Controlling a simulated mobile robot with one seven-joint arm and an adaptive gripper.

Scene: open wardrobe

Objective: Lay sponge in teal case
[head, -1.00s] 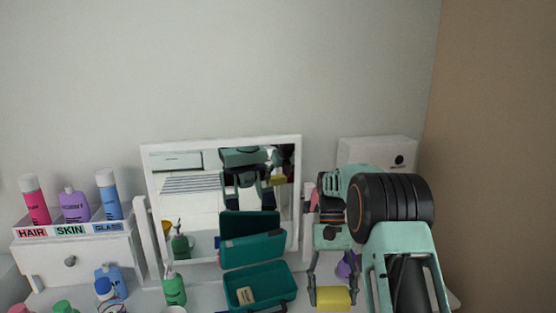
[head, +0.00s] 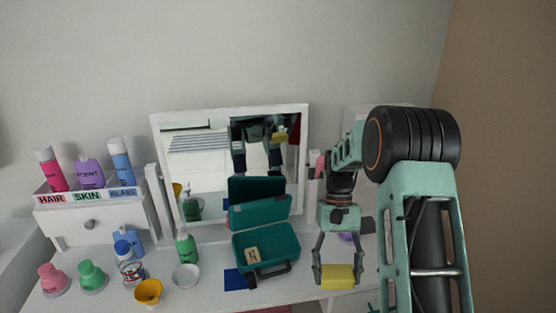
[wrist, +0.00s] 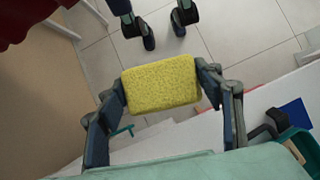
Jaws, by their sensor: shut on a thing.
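A yellow sponge (head: 338,277) is held between the fingertips of my gripper (head: 338,270), which is shut on it. In the wrist view the sponge (wrist: 161,84) fills the space between the two fingers. The teal case (head: 266,246) stands open on the white table in front of the mirror, with its lid raised at the back. A small tan item marked 4 (head: 252,255) lies inside at its left. My gripper is to the right of the case and apart from it, near the table's front edge. Part of the case also shows at the right edge of the wrist view.
A blue flat piece (head: 235,280) lies left of the case. A white dish (head: 186,276), a green pump bottle (head: 186,246) and a yellow cup (head: 148,292) stand further left. The mirror (head: 204,150) rises behind. A purple item (head: 347,237) is behind my gripper.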

